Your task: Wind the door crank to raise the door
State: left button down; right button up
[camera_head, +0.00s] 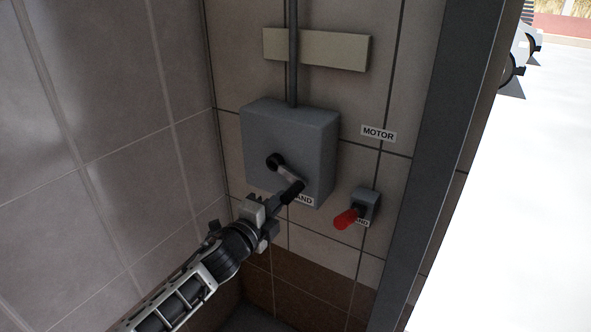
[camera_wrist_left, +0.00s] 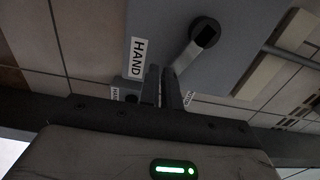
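The crank (camera_head: 285,172) is on the front of a grey wall box (camera_head: 312,150). Its short grey arm slopes down and right from a dark round hub to a black handle. My left gripper (camera_head: 291,192) comes from the lower left and its fingers are at the handle. In the left wrist view the fingers (camera_wrist_left: 166,88) are close together at the outer end of the crank arm (camera_wrist_left: 184,58) and look closed around the handle, which they mostly hide. The door is not clearly seen. My right gripper is not in view.
A red-handled switch (camera_head: 347,218) is right of the box, below a MOTOR label (camera_head: 378,133). A HAND label (camera_wrist_left: 137,57) is on the box. A tiled wall closes off the left. A grey post (camera_head: 455,130) stands at the right, with a bright open area beyond.

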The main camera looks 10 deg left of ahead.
pick_arm(q)
jog(key=shift+s+d+r+h+p, duration=0.2)
jog(key=shift+d+r+p, duration=0.1)
jog(key=shift+d, duration=0.2)
jog(key=shift+s+d+r+h+p, duration=0.15)
jog(key=shift+s+d+r, duration=0.1)
jog(key=shift+d, duration=0.5)
jog(key=shift+f+b, duration=0.15)
jog(key=shift+b, duration=0.15)
jog(key=shift+w+a+f, duration=0.2)
jog(key=shift+a+f, duration=0.1)
jog(key=shift+a, duration=0.3)
jog(key=shift+s+a, duration=0.15)
jog(key=shift+s, duration=0.35)
jog(key=p+v, duration=0.1)
jog(key=v, duration=0.6)
jog(key=shift+p, duration=0.4)
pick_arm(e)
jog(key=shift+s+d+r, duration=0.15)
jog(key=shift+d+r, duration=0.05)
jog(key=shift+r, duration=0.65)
